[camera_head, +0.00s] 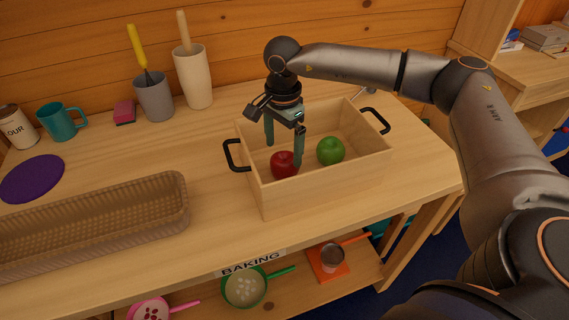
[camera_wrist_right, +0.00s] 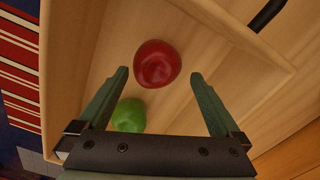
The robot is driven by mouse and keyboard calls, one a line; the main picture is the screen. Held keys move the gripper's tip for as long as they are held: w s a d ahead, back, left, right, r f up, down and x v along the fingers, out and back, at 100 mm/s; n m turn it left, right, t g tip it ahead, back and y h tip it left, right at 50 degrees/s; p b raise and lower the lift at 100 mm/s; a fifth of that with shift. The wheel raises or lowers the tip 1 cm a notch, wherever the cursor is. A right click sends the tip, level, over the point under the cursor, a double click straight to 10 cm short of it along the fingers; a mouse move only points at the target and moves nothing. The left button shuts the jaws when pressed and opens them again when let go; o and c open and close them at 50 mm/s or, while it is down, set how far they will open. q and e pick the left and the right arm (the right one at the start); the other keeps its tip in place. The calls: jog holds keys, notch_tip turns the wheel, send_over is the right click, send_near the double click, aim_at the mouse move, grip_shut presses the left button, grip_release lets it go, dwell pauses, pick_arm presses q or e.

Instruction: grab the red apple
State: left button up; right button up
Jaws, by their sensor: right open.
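The red apple (camera_head: 284,165) lies inside a light wooden crate (camera_head: 330,190) with black handles, near the crate's left end. A green apple (camera_head: 331,151) lies to its right in the same crate. My right gripper (camera_head: 284,150) points down into the crate, its fingers apart and empty. In the right wrist view the red apple (camera_wrist_right: 158,64) is just beyond and between the fingertips (camera_wrist_right: 158,75), and the green apple (camera_wrist_right: 128,115) shows by the left finger. I cannot tell whether a finger touches the red apple. My left gripper is not in view.
A long woven basket (camera_head: 100,225) stands left of the crate, with a gap of bare tabletop between. A teal mug (camera_head: 60,122), a pink sponge (camera_head: 124,112), a grey cup (camera_head: 154,97) and a cream vase (camera_head: 193,78) stand at the back. Pans sit on the shelf below.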

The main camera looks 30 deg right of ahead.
aim_at(284, 156)
jog(key=shift+s+f+p, duration=0.15)
jog(key=shift+f+p, duration=0.2)
jog(key=shift+f, duration=2.35)
jog(key=shift+r, duration=0.1)
jog(key=c, duration=1.3)
